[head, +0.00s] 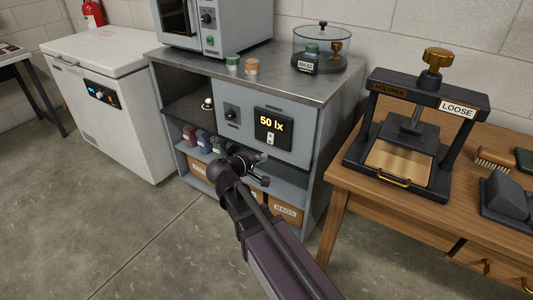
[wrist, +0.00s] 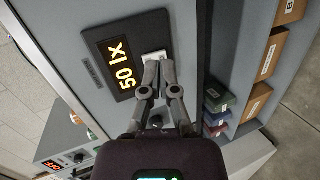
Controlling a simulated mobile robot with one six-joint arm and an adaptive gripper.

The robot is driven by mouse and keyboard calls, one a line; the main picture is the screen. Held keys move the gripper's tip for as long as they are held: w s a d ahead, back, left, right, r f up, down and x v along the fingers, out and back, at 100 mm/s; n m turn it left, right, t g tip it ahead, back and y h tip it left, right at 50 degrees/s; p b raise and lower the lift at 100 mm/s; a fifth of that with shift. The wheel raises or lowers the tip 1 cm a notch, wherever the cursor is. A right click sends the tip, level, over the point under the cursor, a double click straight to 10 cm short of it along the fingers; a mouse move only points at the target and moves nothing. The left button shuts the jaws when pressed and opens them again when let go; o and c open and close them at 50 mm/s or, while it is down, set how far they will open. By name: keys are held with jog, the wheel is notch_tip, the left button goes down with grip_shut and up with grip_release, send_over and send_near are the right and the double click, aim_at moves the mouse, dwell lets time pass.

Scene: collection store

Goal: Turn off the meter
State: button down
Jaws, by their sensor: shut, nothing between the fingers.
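The light meter (head: 266,126) is a black panel on the front of the grey cabinet, with "50 lx" lit in yellow. Its small pale switch (head: 270,140) sits below the digits. In the wrist view the meter (wrist: 104,72) appears turned on its side, still lit, and the switch (wrist: 154,56) is at its right end. My gripper (head: 264,157) is shut and empty, just below the meter in the head view. In the wrist view its fingertips (wrist: 159,64) lie over the edge of the switch and partly hide it; I cannot tell whether they touch it.
The cabinet (head: 314,107) has open shelves with cartons (head: 286,212) and small coloured containers (head: 205,144). A glass dome (head: 321,47) stands on top. A wooden bench (head: 345,179) with a press (head: 437,100) is at right, a white freezer (head: 111,137) at left. The floor between is clear.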

aim_at(270, 142)
jog(key=w+a+f+n+t+b, duration=0.1)
jog(key=a+f+n+t+b, duration=0.1)
jog(key=a, duration=0.4)
jog(key=shift+w+t+b, duration=0.15)
jog(key=shift+t+b, duration=0.45)
jog(key=shift+b, duration=0.75)
jog(key=shift+d+r, duration=0.1)
jog(key=b+x, duration=0.2)
jog(key=x, duration=1.1)
jog(key=shift+w+d, duration=0.3)
jog(key=shift+d, duration=0.15)
jog(key=shift+w+d, duration=0.1)
jog(key=shift+d, duration=0.1)
jog(key=shift+a, duration=0.25)
